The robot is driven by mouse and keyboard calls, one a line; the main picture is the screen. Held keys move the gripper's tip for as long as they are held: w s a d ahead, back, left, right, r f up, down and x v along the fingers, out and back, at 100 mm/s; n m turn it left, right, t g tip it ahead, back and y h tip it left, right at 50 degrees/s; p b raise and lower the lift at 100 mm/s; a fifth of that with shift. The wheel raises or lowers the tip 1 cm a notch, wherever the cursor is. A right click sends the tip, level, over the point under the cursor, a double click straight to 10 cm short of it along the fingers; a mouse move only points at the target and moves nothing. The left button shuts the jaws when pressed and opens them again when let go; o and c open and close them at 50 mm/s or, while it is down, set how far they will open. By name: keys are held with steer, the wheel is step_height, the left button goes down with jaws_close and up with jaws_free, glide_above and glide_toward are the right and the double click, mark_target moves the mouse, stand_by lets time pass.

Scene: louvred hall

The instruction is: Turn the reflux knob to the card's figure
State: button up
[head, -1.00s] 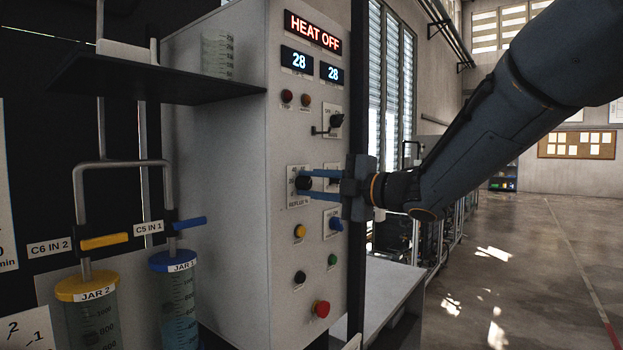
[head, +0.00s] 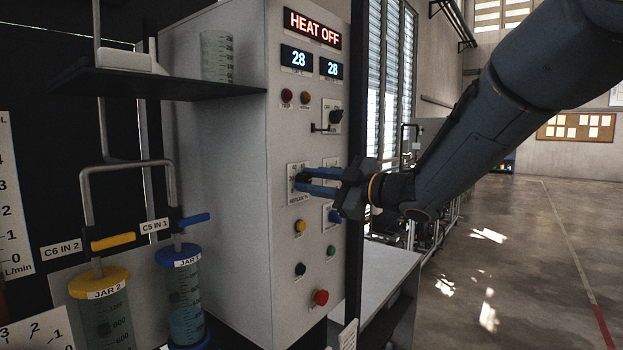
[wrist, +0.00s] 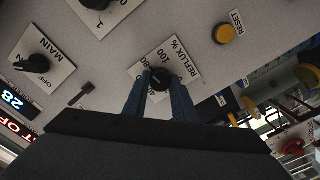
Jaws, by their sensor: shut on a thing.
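The reflux knob (wrist: 160,80) is a black round knob on a white scale plate marked "REFLUX %" in the wrist view. In the head view the reflux knob's plate (head: 293,196) is on the front of the grey cabinet, partly covered by my fingers. My gripper (head: 303,181) is shut on the knob, with one blue finger on each side of it; the fingers (wrist: 160,98) also show in the wrist view. The exact setting cannot be read, as the fingers hide part of the scale. I cannot make out a card giving the figure.
The cabinet's display (head: 312,28) reads "HEAT OFF", above two readouts showing 28. A black main switch (head: 336,116), a yellow reset button (head: 300,226) and a red button (head: 321,297) surround the knob. Two jars stand left. Open floor lies right.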

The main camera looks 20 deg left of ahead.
steer(key=shift+f, duration=0.1)
stand_by(0.3)
steer(key=o, duration=1)
steer(key=shift+o, duration=0.2)
steer(key=shift+d, duration=0.1)
steer(key=b+v, duration=0.2)
steer(key=v, duration=0.5)
steer(key=shift+s+d+b, duration=0.2)
steer(key=shift+d+b, duration=0.1)
steer(key=shift+b, duration=0.05)
